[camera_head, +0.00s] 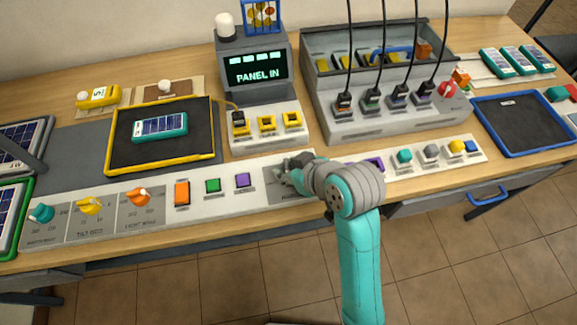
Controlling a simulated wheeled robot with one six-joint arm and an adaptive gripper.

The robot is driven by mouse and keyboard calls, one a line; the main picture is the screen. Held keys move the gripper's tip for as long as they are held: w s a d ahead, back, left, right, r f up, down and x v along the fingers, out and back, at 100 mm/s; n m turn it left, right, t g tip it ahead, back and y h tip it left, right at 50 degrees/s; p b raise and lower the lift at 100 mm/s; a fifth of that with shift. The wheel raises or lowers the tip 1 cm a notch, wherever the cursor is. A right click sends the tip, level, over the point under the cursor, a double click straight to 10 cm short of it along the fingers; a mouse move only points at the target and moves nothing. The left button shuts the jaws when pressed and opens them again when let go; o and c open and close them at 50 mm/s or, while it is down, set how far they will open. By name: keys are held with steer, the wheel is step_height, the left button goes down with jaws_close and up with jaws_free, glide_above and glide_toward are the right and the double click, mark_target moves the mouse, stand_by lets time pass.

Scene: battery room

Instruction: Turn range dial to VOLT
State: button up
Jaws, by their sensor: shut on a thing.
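My gripper (287,172) is down on the long pale control strip (225,202), right of the purple button. It is shut over a dark grey panel (283,194) whose label is mostly covered. The range dial is hidden under the gripper and wrist, so its pointer and the VOLT mark cannot be read. My teal arm comes up from the bottom right of the picture.
Teal, yellow and orange dials are further left. Several coloured knobs stand to the right. A tester (254,70) reading "PANEL IN" and a yellow-rimmed tray (110,150) stand behind.

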steer(key=n+g+y, duration=0.1)
steer(key=n, duration=0.1)
steer(key=n+g+y, duration=0.1)
steer(key=n+g, duration=0.1)
steer(key=shift+w+d+n, duration=0.15)
steer(key=shift+w+n, duration=0.05)
steer(key=shift+n, duration=0.1)
steer(key=shift+n+g+y, duration=0.4)
steer(key=shift+n+g, duration=0.8)
steer(key=shift+n, duration=0.4)
steer(key=shift+f, duration=0.1)
steer(key=o, duration=1.1)
steer(key=shift+w, duration=0.1)
steer(key=shift+o, duration=0.2)
